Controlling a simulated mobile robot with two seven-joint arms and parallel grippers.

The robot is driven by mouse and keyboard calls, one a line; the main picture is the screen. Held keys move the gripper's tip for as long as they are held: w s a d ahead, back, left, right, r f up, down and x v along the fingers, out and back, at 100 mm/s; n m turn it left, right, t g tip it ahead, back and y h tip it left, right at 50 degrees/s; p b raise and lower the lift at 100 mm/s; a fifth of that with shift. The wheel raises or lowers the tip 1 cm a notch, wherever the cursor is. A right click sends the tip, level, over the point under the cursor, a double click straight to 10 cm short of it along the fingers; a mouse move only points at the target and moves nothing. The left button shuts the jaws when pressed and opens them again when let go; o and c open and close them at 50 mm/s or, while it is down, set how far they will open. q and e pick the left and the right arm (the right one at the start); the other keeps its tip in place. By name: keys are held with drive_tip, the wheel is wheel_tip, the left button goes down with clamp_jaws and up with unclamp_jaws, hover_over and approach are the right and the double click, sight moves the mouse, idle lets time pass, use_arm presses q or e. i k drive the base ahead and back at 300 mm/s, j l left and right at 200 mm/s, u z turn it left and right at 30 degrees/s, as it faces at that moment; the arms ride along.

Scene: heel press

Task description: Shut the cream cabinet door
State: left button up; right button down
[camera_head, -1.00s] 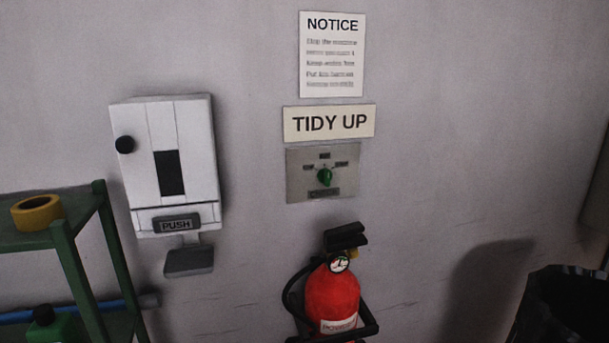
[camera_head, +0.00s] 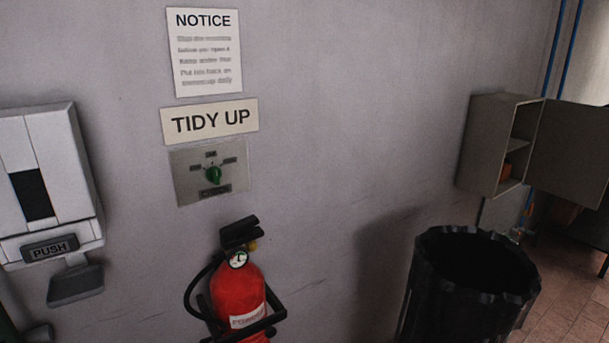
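A cream-grey wall cabinet (camera_head: 490,143) hangs at the right of the head view, beyond the black bin. Its door (camera_head: 568,150) stands open, swung out to the right.
A black bin (camera_head: 425,290) stands on the floor before the cabinet. A red fire extinguisher (camera_head: 238,292) hangs on the wall left of it. A white dispenser (camera_head: 45,185) is at the far left. Tiled floor (camera_head: 565,290) shows at lower right.

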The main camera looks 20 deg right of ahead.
sight(569, 161)
drive_tip(key=l, duration=0.55)
drive_tip(key=k+l, duration=0.15)
drive_tip(key=l, duration=0.35)
drive_tip(key=l+u, duration=0.1)
drive_tip(key=l, duration=0.45)
drive_tip(key=k+l, duration=0.15)
drive_tip(key=l, duration=0.35)
drive_tip(key=l+u, duration=0.1)
drive_tip(key=l, duration=0.45)
drive_tip(key=k+l+u, duration=0.1)
drive_tip(key=l, duration=0.45)
drive_tip(key=l+u, duration=0.1)
drive_tip(key=l, duration=0.7)
drive_tip(key=l+u, duration=0.1)
drive_tip(key=l, duration=0.75)
drive_tip(key=l+u, duration=0.1)
drive_tip(key=l, duration=0.7)
drive_tip(key=k+l+u, duration=0.1)
drive_tip(key=l, duration=0.7)
drive_tip(key=l+u, duration=0.1)
drive_tip(key=l, duration=0.65)
drive_tip(key=k+l, duration=0.1)
drive_tip(key=l, duration=0.6)
drive_tip(key=l+u, duration=0.15)
drive_tip(key=l, duration=0.55)
drive_tip(key=k, duration=0.05)
